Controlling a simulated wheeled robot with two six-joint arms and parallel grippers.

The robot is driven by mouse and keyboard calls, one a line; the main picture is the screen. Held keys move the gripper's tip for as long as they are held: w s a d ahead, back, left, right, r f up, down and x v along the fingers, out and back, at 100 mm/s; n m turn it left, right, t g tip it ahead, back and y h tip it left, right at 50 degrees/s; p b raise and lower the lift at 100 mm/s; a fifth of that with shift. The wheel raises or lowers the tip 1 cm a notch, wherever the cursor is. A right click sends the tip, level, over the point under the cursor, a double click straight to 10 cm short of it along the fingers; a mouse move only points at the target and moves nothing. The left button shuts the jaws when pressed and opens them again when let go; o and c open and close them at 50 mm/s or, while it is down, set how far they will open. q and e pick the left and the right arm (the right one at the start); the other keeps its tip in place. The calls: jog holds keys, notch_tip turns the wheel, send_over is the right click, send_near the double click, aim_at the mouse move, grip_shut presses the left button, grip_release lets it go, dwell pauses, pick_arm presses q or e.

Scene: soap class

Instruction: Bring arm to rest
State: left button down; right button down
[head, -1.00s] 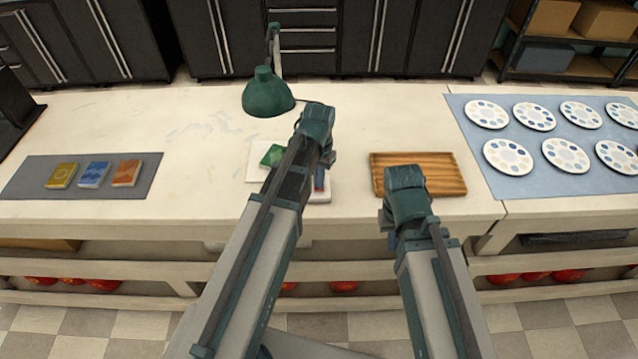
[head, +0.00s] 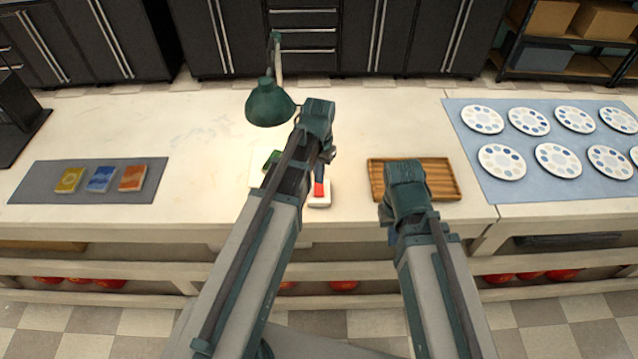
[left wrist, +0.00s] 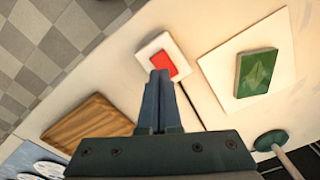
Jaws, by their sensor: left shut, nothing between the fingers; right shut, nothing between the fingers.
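My left gripper (head: 320,171) hangs over the bench, beside the small white block with a red top (head: 319,197). In the left wrist view its fingers (left wrist: 161,78) are together and empty, their tips near the red top (left wrist: 163,66) in the picture; I cannot tell the height gap. My right gripper (head: 391,237) is at the bench's front edge, in front of the wooden slatted tray (head: 440,180). It is shut and mostly hidden by its own wrist.
A green piece (left wrist: 257,72) lies on a white square (left wrist: 222,68), partly behind my left arm. A green lamp (head: 270,105) stands behind. Left is a grey mat (head: 95,210) with three coloured bars; right, a blue mat (head: 465,130) with several round palettes.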

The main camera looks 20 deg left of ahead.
pick_arm(q)
notch_tip(320, 180, up, 2)
jog(key=shift+p, duration=0.7)
jog(key=shift+s+d+f, duration=0.15)
jog(key=shift+s+d, duration=0.05)
jog(key=s+d+f+b, duration=0.2)
jog(key=s+d, duration=0.3)
jog(key=s, duration=0.2)
jog(key=s+d+f+m+y+b, duration=0.1)
jog(key=s+d+f+b, duration=0.1)
jog(key=s+d, duration=0.3)
jog(key=shift+s+f+b, duration=0.15)
jog(key=shift+s+b, duration=0.2)
jog(key=shift+s, duration=0.6)
